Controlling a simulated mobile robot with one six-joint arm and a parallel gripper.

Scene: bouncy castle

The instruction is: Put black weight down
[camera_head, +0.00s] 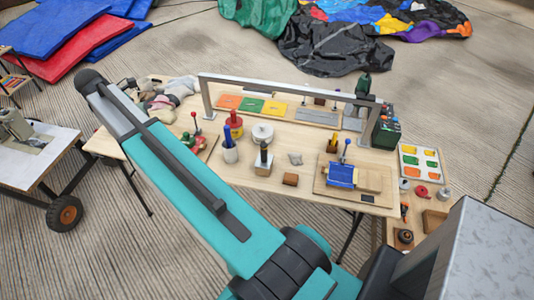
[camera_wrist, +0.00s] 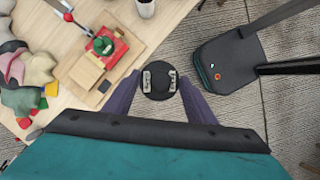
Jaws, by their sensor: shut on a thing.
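The black weight (camera_wrist: 157,90) is a dark round piece with two pale metallic patches on top, seen in the wrist view. My gripper (camera_wrist: 158,84) has its two purple fingers on either side of it and is shut on it. In the wrist view the weight shows beside the wooden table's edge, with ribbed floor around it. How high it hangs cannot be told. In the head view my arm crosses the picture, and the gripper and the weight are hidden.
The wooden table (camera_head: 232,178) holds a blue clamp fixture (camera_head: 341,175), several pots and tools, and a metal frame (camera_head: 290,86). In the wrist view, a red fixture with a green knob (camera_wrist: 102,46) and coloured cloth pieces (camera_wrist: 38,63) lie left of my gripper. A wheeled cart (camera_head: 35,165) stands at left.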

